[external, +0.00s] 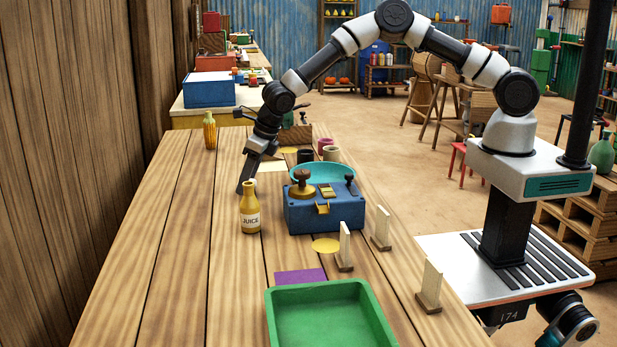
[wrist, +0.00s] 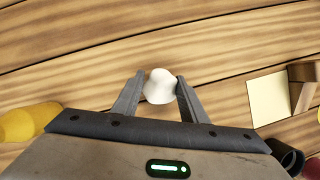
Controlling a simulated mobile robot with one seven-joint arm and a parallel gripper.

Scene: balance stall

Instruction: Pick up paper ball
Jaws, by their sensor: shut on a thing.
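The paper ball (wrist: 159,86) is a white, rounded lump in the wrist view. It sits between the two fingertips of my gripper (wrist: 155,88), which is shut on it. The wooden table top shows right behind it; how far the ball is above the boards, if at all, I cannot tell. In the external view my gripper (external: 244,185) is low over the table, behind and left of the juice bottle.
A yellow juice bottle (external: 250,210) and a blue box scale (external: 325,212) with a teal dish (external: 323,172) stand near my gripper. A green tray (external: 325,318) is in front. The left boards are clear.

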